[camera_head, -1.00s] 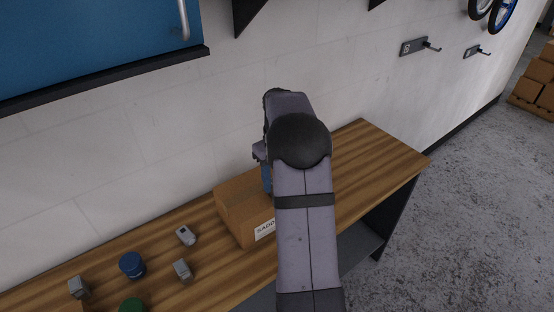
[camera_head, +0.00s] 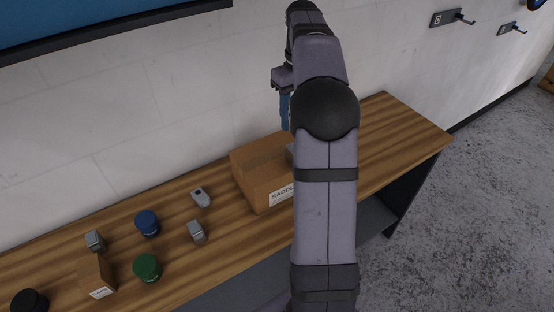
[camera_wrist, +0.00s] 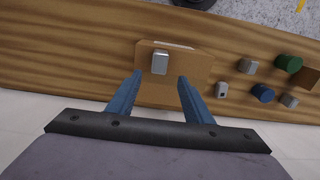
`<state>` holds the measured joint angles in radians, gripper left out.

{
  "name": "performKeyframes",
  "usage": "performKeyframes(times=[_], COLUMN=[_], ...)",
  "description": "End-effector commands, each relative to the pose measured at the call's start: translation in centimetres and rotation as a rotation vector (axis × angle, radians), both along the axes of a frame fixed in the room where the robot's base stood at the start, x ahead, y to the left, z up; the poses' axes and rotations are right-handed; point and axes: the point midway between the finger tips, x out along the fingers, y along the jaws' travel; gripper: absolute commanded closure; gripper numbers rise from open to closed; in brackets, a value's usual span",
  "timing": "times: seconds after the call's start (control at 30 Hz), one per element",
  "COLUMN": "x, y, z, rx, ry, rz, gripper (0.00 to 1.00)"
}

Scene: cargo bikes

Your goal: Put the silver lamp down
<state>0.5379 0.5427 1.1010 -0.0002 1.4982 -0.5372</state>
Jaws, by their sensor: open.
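A silver lamp (camera_wrist: 159,62) rests on top of a cardboard box (camera_wrist: 200,67) in the wrist view. The box (camera_head: 262,172) also shows in the head view, standing on the wooden bench with a partly hidden label. A small grey part of the lamp (camera_head: 290,153) shows there beside my arm, which hides the rest. My gripper (camera_wrist: 160,76) is open, its blue fingers apart with nothing held between them. In the head view my gripper (camera_head: 286,122) is above the box, partly covered by my arm.
The wooden bench (camera_head: 390,135) is clear right of the box. To the left are several small grey items (camera_head: 196,232), a blue tub (camera_head: 147,223), a green tub (camera_head: 147,267), a small carton (camera_head: 96,275) and a black round thing (camera_head: 30,301). The wall stands behind.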

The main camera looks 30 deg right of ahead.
Motion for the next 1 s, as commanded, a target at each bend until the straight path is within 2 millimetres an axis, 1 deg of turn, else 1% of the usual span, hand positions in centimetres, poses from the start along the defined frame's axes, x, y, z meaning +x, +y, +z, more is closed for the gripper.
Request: performKeyframes(times=[0.13, 0.23, 0.37, 0.47, 0.6, 0.67, 0.7, 0.77, 0.8, 0.9, 1.0], x=[0.0, -0.1, -0.8, -1.9, -4.4, -5.9, -7.0, -8.7, -9.9, -13.0, -15.7], y=[0.9, 2.5, 5.9, 9.2, 14.0, 15.9, 17.1, 18.8, 19.8, 21.9, 23.3], z=[-0.3, -0.9, -2.2, -3.7, -6.1, -7.2, -8.0, -9.2, -9.9, -11.7, -13.2], rx=[0.001, 0.001, 0.001, 0.0, -0.001, -0.001, -0.001, -0.001, -0.001, -0.001, -0.001], ry=[0.002, 0.002, 0.003, 0.002, 0.0, -0.001, -0.001, 0.0, -0.001, -0.002, -0.002], rz=[0.002, 0.005, 0.009, 0.011, 0.012, 0.013, 0.013, 0.013, 0.013, 0.013, 0.013], gripper=[0.54, 0.54, 0.54, 0.54, 0.54, 0.54, 0.54, 0.54, 0.54, 0.54, 0.54])
